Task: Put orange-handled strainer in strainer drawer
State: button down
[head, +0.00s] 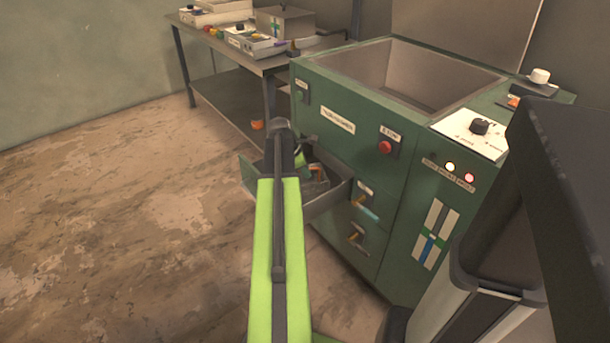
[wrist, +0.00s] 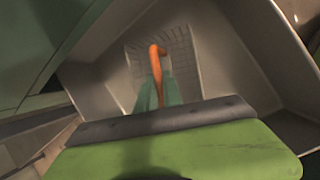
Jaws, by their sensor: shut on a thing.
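The orange handle (wrist: 156,62) of the strainer shows in the wrist view, curved at its far end. My gripper (wrist: 158,92), with teal fingers, is shut on it. The open grey strainer drawer (wrist: 240,62) surrounds the handle and fingers in this view. A ribbed or mesh-like patch lies beyond the handle; I cannot tell whether it is the strainer or the drawer floor. In the head view the drawer (head: 329,201) is pulled out from the green machine, and my arm hides part of it and most of the strainer.
The green machine (head: 345,145) has an open basin on top and a red button (head: 384,147). A metal table (head: 262,66) with devices stands behind. The floor at left is clear.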

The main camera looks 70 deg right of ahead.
jog(key=shift+f, duration=0.3)
jog(key=shift+a+f, duration=0.1)
jog(key=shift+f, duration=0.1)
jog(key=c, duration=1.5)
grip_release()
jog(key=shift+r, duration=0.1)
jog(key=shift+r+p, duration=0.25)
jog(key=shift+p, duration=0.1)
jog(key=p+v, duration=1)
jog(key=v, duration=0.2)
jog(key=shift+p, duration=0.3)
jog(key=shift+w+f, duration=0.1)
